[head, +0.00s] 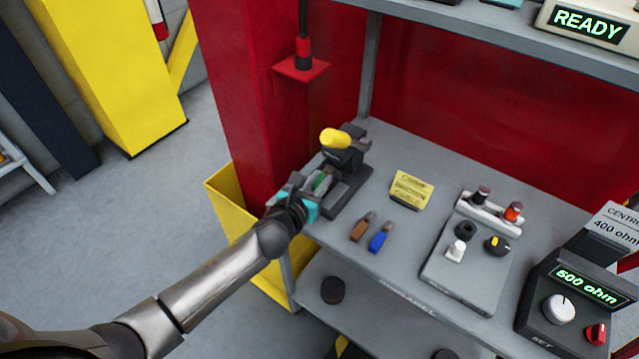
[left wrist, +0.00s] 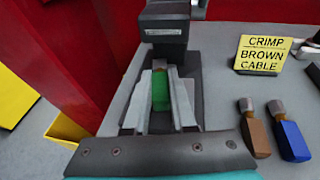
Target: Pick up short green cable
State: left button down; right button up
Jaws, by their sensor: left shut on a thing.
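The short green cable (left wrist: 160,90) is between the two fingers of my left gripper (left wrist: 160,100) in the left wrist view. It has a green body and a grey end that points at the dark crimping tool (left wrist: 166,30). In the head view the green cable (head: 321,183) shows as a small green patch at my left gripper (head: 318,184), beside the crimping tool with the yellow handle (head: 335,138). The fingers are shut on the cable. Whether its grey end touches the tool is unclear. My right gripper is not in view.
A brown cable (head: 363,227) and a blue cable (head: 380,238) lie on the grey shelf (head: 320,233). A yellow sign (head: 411,189) reads "CRIMP BROWN CABLE". A red post (head: 240,90) is close left.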

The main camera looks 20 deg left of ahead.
pick_arm(q)
jog(key=s+a+b, duration=0.1)
jog(key=s+a, duration=0.1)
jog(key=s, duration=1.5)
jog(key=shift+s+a+r+b, duration=0.25)
jog(key=shift+s+a+b, duration=0.05)
jog(key=shift+s+b, duration=0.1)
